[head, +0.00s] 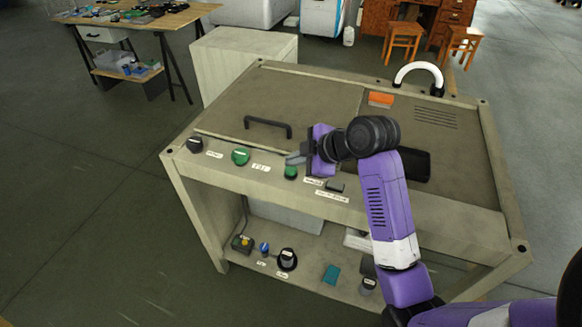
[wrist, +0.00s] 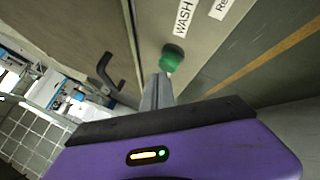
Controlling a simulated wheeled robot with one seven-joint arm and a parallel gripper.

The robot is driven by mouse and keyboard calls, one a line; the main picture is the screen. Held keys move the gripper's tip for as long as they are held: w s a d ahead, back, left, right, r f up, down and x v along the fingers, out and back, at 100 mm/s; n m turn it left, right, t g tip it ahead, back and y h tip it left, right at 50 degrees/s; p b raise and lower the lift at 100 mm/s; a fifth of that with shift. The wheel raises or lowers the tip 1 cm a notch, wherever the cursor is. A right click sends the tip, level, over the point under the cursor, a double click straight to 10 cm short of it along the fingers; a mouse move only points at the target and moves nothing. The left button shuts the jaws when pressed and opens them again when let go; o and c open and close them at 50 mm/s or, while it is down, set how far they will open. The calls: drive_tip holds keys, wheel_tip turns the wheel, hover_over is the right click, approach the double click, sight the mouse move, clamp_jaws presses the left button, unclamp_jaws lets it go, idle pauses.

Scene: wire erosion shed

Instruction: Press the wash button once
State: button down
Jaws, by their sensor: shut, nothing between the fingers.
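The wash button is a green round button (wrist: 172,57) with a label reading WASH (wrist: 183,17) beside it in the wrist view. In the head view this green button (head: 291,172) sits on the front strip of the bench-like machine (head: 215,205). My gripper (head: 294,159) is shut and empty, its fingertips right by the button. In the wrist view the closed fingertips (wrist: 160,78) point at the button and partly overlap its edge. I cannot tell whether they touch it or whether it is pressed in.
A second green button (head: 240,156) and a black knob (head: 195,144) stand to the left on the same strip. A black handle (head: 268,126) rises from the lid behind. An orange block (head: 381,99) lies farther back. The lower shelf holds several small items.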

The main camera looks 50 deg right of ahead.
sight(294, 169)
drive_tip(key=shift+f+b, duration=0.3)
drive_tip(key=shift+f, duration=0.2)
idle(0.3)
idle(0.4)
drive_tip(key=shift+r+p, duration=0.85)
drive_tip(key=shift+r, duration=0.1)
wheel_tip(294, 169, up, 5)
drive_tip(key=p, duration=0.4)
drive_tip(key=shift+r, duration=0.1)
idle(0.6)
